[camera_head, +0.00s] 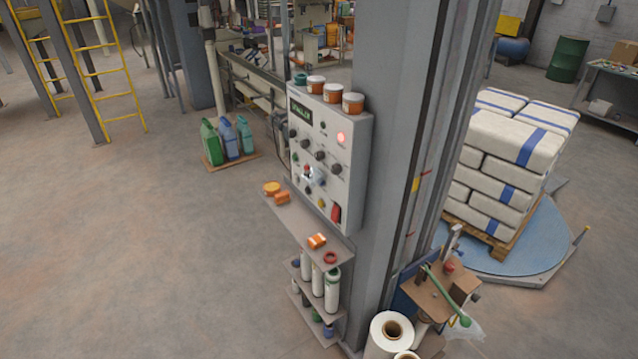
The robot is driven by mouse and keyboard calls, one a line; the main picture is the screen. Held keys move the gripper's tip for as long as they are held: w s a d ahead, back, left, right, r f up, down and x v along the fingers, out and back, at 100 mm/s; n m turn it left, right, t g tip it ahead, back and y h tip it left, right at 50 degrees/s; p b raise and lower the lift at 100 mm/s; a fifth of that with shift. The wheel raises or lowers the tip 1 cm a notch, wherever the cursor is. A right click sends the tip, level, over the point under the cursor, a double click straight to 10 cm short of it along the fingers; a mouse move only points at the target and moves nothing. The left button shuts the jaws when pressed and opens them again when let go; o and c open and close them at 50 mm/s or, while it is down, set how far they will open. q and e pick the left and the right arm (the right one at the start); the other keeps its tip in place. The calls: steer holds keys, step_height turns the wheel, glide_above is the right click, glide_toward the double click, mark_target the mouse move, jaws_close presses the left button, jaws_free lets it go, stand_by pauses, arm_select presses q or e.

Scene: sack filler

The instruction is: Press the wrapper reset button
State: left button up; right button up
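A grey control box (322,190) is fixed to the side of a grey column and faces left. It carries a small dark display (302,112) with green text, a glowing red lamp (341,138), several dark knobs and small coloured buttons. A red switch (336,212) sits low at its right edge. A bluish button (321,181) and a yellow one (322,203) show in the lower part. The labels are too small to read, so I cannot tell which is the wrapper reset button. Neither of my grippers is in view.
Orange-and-white jars (353,103) stand on top of the box. A narrow shelf (308,229) with small orange items juts out below it, above bottles. A loaded pallet (492,236) stands on a blue turntable (540,245) at right.

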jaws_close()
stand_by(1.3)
